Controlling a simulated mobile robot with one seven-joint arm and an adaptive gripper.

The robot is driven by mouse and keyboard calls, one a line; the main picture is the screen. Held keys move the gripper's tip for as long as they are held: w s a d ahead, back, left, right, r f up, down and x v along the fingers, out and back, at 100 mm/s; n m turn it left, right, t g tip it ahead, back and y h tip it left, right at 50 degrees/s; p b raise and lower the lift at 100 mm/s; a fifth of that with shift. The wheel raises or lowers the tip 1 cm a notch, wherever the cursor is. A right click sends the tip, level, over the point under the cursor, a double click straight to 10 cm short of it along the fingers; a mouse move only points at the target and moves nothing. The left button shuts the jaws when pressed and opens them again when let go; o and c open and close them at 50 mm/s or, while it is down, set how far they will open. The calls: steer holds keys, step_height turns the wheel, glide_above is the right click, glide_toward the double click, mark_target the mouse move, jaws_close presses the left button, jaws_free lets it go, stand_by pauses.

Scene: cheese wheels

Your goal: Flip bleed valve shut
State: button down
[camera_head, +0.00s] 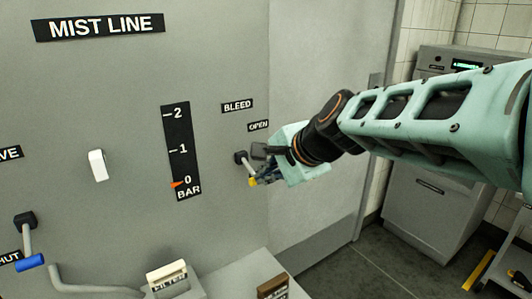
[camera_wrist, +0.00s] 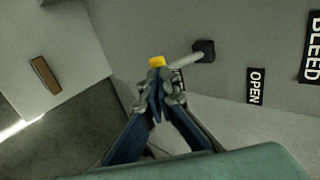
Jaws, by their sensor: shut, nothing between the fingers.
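The bleed valve lever (camera_head: 248,168) is a grey rod on a dark pivot (camera_head: 240,156), with a yellow tip (camera_head: 253,183). It hangs down and slightly right from the pivot, below the BLEED label (camera_head: 237,106) and OPEN label (camera_head: 258,126). In the wrist view the lever (camera_wrist: 183,61) runs left from its pivot to the yellow tip (camera_wrist: 157,62). My gripper (camera_head: 262,180) is at the lever's lower end. In the wrist view my gripper (camera_wrist: 158,92) is shut and empty, its fingertips close by the yellow tip. I cannot tell whether they touch.
A pressure gauge (camera_head: 177,130) reads near 0 on the panel. A blue-handled valve (camera_head: 32,262) and a white switch (camera_head: 97,165) are to its left. A ledge below holds a FILTER tag (camera_head: 166,275) and a brown block (camera_head: 273,288).

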steer(key=shift+f+t+y+b, duration=0.35)
steer(key=shift+f+b, duration=0.45)
steer(key=shift+b, duration=1.4)
steer(key=t+b, duration=0.1)
steer(key=b, duration=0.4)
steer(key=shift+f+y, duration=0.25)
steer(key=shift+f, duration=0.1)
steer(key=shift+r, duration=0.25)
steer(key=shift+r+p, duration=0.45)
steer(key=shift+r, duration=0.35)
